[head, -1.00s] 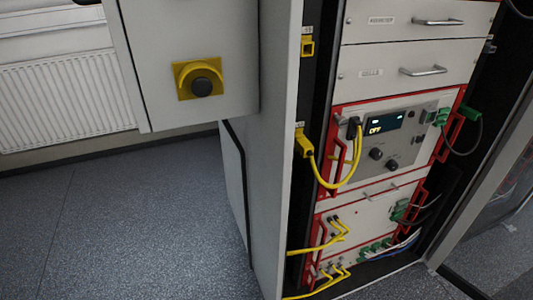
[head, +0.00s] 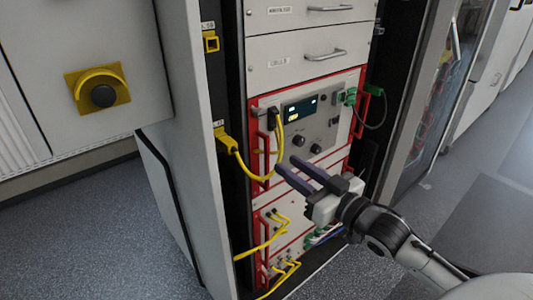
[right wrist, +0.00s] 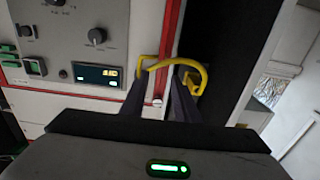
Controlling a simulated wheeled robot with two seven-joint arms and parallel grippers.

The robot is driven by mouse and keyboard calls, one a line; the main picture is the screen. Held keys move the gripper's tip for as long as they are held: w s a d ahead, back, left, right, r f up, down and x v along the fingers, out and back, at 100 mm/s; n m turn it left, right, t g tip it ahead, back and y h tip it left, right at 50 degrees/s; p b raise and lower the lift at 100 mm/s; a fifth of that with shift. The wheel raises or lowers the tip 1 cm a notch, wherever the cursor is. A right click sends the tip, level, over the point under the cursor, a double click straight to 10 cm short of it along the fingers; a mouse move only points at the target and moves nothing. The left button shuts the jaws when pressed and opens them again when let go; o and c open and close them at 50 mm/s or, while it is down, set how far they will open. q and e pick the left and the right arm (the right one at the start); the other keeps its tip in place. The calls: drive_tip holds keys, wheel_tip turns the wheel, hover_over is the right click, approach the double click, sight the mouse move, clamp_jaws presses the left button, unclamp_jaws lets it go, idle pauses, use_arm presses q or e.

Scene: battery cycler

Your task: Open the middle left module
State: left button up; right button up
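The cabinet's middle module (head: 325,108) has a red frame, a lit display and knobs, and sits flush in the rack. Its left red handle (head: 256,140) is partly behind a yellow cable (head: 279,140). The module also shows upside down in the right wrist view (right wrist: 70,100). My right gripper (head: 287,166) is open and empty, its two dark fingers in front of the module's lower part. In the right wrist view, the fingers (right wrist: 159,90) point toward the yellow cable (right wrist: 172,62) and the red edge; whether they touch is unclear. My left gripper is out of view.
Two closed drawers with metal handles, such as the one labelled cells (head: 310,60), sit above. A lower red-framed unit (head: 285,220) has more yellow cables. A grey panel with a yellow-backed knob (head: 97,90) stands at left. Speckled floor is free on both sides.

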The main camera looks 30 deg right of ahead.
sight(268, 152)
drive_tip(key=w, duration=0.6)
drive_tip(key=w+a, duration=0.1)
drive_tip(key=w, duration=0.2)
drive_tip(key=shift+w+f, duration=0.1)
drive_tip(key=shift+w, duration=0.1)
clamp_jaws()
